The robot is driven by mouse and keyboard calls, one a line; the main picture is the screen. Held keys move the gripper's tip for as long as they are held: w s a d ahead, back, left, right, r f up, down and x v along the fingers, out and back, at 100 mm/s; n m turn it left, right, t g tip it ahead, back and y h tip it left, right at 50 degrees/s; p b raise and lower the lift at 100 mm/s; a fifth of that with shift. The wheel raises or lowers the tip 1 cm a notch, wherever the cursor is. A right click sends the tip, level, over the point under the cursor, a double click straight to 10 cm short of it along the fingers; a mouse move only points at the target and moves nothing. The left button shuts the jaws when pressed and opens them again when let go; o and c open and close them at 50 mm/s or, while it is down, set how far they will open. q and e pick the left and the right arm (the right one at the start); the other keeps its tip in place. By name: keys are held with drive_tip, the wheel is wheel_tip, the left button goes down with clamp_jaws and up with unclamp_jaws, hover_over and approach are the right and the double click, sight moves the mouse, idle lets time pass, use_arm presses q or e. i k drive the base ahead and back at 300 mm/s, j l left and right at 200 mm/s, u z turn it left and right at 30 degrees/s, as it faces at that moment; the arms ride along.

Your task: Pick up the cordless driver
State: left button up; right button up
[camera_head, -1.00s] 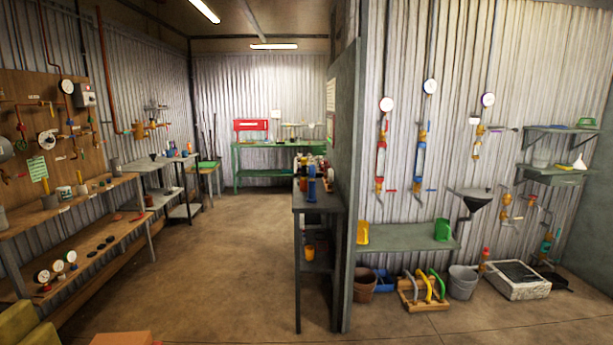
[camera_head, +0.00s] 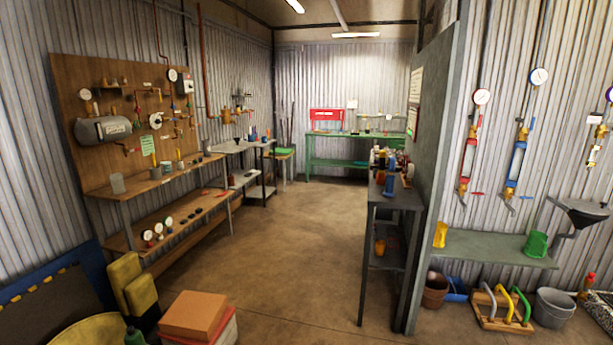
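I cannot make out the cordless driver for certain in the head view. Small tools and parts crowd the top of a tall dark stand (camera_head: 400,196) by the partition wall, too small to tell apart. More small items lie on the wooden workbench (camera_head: 200,165) at the left and on the green bench (camera_head: 345,136) at the back. Neither of my grippers shows in the view.
Open brown floor (camera_head: 290,235) runs between the workbench and the dark stand. A cardboard box (camera_head: 194,314) and a yellow chair (camera_head: 132,287) stand at the near left. A grey partition wall (camera_head: 435,150) rises right of the stand. Buckets and a pipe rack (camera_head: 503,308) sit at the right.

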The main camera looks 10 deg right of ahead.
sight(382, 153)
drive_tip(key=i+u, duration=0.1)
drive_tip(key=i, duration=2.6)
drive_tip(key=i+z, duration=0.15)
drive_tip(key=i, duration=0.35)
drive_tip(key=i+j+z, duration=0.1)
drive_tip(key=i, duration=0.4)
drive_tip(key=i+j+z, duration=0.15)
drive_tip(key=i, duration=0.35)
drive_tip(key=i+j+z, duration=0.1)
drive_tip(key=i, duration=0.4)
drive_tip(key=i+j+z, duration=0.15)
drive_tip(key=i+j, duration=0.2)
drive_tip(key=i, duration=0.15)
drive_tip(key=i+j+z, duration=0.15)
drive_tip(key=i, duration=0.3)
drive_tip(key=j, duration=0.1)
